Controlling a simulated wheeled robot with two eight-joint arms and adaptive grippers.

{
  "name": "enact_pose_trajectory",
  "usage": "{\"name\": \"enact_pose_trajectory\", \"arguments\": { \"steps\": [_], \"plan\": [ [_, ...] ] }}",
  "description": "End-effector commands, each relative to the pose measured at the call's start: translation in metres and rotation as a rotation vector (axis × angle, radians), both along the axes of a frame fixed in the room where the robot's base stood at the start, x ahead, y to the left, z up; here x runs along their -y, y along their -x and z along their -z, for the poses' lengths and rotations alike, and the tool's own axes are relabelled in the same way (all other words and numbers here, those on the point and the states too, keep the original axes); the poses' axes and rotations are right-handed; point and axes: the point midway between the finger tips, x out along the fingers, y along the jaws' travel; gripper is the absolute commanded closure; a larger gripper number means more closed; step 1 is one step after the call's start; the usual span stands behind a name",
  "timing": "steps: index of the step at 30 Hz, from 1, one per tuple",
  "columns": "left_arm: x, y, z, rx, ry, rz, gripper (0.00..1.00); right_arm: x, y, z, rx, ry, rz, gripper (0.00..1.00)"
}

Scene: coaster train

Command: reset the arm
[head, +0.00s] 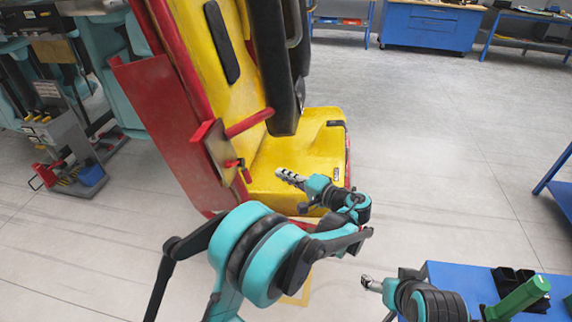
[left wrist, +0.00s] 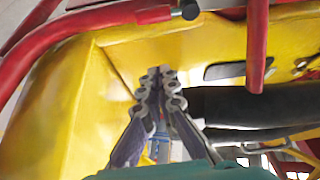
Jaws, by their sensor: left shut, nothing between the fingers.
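My left gripper (head: 282,174) is shut and empty, in front of the yellow coaster seat (head: 312,135). In the left wrist view its two fingers (left wrist: 158,80) meet at the tips with nothing between them, with yellow bodywork behind. My right gripper (head: 367,281) shows small at the bottom, beside the blue table; I cannot make out its fingers. The black restraint (head: 272,65) hangs down over the seat from above.
The seat's red side panel (head: 165,130) and a red bar (head: 250,122) stand close to my left arm. The blue table (head: 480,274) at lower right carries a green-handled tool (head: 520,296) and a black tray (head: 507,277). Grey floor (head: 440,150) is open to the right.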

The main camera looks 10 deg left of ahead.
Motion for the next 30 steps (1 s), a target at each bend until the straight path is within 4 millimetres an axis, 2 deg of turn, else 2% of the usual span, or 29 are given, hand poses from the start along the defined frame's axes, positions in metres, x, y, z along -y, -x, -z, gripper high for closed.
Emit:
{"name": "enact_pose_trajectory", "arguments": {
  "steps": [6, 8, 11, 15, 17, 21, 25, 30],
  "plan": [
    [-0.006, 0.002, -0.002, -0.01, 0.015, -0.001, 1.0, 0.0, 0.0, 0.0, 0.0, 0.0, 0.0, 0.22],
    [-0.014, 0.005, -0.004, -0.027, 0.042, 0.0, 1.0, 0.0, 0.0, 0.0, 0.0, 0.0, 0.0, 0.22],
    [-0.037, 0.018, -0.01, -0.074, 0.129, 0.003, 1.0, 0.0, 0.0, 0.0, 0.0, 0.0, 0.0, 0.22],
    [-0.074, 0.053, -0.012, -0.15, 0.316, 0.013, 1.0, 0.0, 0.0, 0.0, 0.0, 0.0, 0.0, 0.22],
    [-0.086, 0.072, -0.012, -0.173, 0.402, 0.021, 1.0, 0.0, 0.0, 0.0, 0.0, 0.0, 0.0, 0.22],
    [-0.103, 0.122, -0.006, -0.201, 0.607, 0.037, 1.0, 0.0, 0.0, 0.0, 0.0, 0.0, 0.0, 0.22],
    [-0.107, 0.17, 0.002, -0.192, 0.802, 0.053, 1.0, 0.0, 0.0, 0.0, 0.0, 0.0, 0.0, 0.22],
    [-0.099, 0.229, 0.015, -0.136, 1.051, 0.072, 1.0, 0.0, 0.0, 0.0, 0.0, 0.0, 0.0, 0.22]
  ]
}}
